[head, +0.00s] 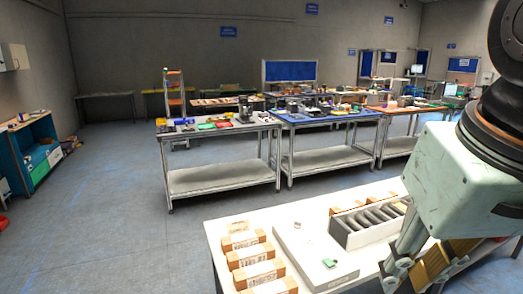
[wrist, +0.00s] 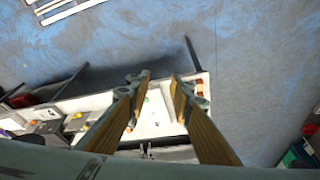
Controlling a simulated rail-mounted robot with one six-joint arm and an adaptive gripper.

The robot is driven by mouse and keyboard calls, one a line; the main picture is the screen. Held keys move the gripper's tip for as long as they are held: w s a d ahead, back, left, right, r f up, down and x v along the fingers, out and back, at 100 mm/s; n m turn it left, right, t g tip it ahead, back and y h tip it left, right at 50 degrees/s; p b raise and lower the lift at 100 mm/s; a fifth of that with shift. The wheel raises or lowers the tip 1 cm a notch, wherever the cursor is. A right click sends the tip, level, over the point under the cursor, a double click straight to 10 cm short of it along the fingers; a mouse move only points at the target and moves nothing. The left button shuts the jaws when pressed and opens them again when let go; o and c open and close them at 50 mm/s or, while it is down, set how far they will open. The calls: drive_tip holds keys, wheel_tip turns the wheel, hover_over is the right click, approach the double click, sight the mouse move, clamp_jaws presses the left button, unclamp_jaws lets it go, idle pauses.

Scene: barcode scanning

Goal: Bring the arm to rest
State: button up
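My arm comes in at the right edge of the head view, with its pale green wrist housing hanging over the near white table (head: 375,265). My gripper shows in the wrist view (wrist: 162,84) with its two yellow-brown fingers apart and nothing between them. Beyond the fingertips lies the white table top (wrist: 148,125), some way off. In the head view the fingers are at the lower right, partly cut off by the frame edge and the housing.
Several brown labelled boxes (head: 255,258) line the near table's left side. A flat white case (head: 300,258) bears a small green item (head: 330,263). A grey slotted rack (head: 367,228) stands close to my wrist. Workbenches (head: 222,180) stand behind; the floor (head: 100,215) at left is clear.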

drive_tip(key=shift+s+f, duration=0.35)
drive_tip(key=shift+s, duration=0.5)
drive_tip(key=shift+s+f, duration=0.3)
drive_tip(key=shift+s, duration=0.55)
drive_tip(key=shift+s+f, duration=0.35)
drive_tip(key=shift+s, duration=0.5)
